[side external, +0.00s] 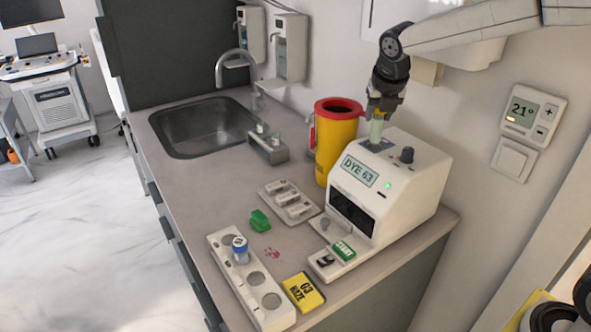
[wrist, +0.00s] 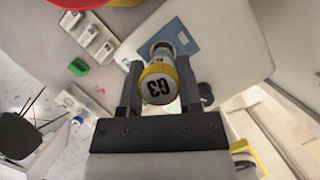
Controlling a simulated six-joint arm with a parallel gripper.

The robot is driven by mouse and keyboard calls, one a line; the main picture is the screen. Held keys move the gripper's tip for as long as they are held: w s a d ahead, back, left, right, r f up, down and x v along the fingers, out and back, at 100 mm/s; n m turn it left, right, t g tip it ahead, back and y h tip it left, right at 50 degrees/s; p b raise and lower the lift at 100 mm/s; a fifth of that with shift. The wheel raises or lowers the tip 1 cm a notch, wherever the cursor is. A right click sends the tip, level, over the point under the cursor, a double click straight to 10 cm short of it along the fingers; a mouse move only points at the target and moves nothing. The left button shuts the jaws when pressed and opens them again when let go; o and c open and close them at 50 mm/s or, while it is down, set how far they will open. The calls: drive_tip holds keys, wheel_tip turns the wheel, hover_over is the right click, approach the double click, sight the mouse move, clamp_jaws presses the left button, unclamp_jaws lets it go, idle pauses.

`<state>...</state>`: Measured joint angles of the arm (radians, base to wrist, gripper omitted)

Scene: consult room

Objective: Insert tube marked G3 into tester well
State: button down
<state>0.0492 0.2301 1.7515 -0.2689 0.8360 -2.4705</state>
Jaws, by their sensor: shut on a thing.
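The tube marked G3 (wrist: 158,84) has a yellow cap with black lettering and sits between the jaws of my gripper (wrist: 159,66) in the wrist view. In the side view my gripper (side external: 382,102) is shut on the tube (side external: 376,131), whose pale green body hangs upright below the jaws. The white tester (side external: 400,195) shows "DYE 63" or "DYE G3" on its label. The tube's lower end is at the blue patch (wrist: 182,40) around the well on the tester's top. I cannot tell how far, if at all, it is inside the well.
A dark knob (side external: 407,155) stands on the tester's top, right of the tube. A yellow bin with red rim (side external: 338,140) is close behind left.

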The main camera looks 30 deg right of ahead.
sight(374, 143)
drive_tip(key=shift+f, duration=2.45)
drive_tip(key=shift+c, duration=1)
unclamp_jaws()
drive_tip(key=shift+r, duration=0.1)
drive_tip(key=shift+v, duration=3.8)
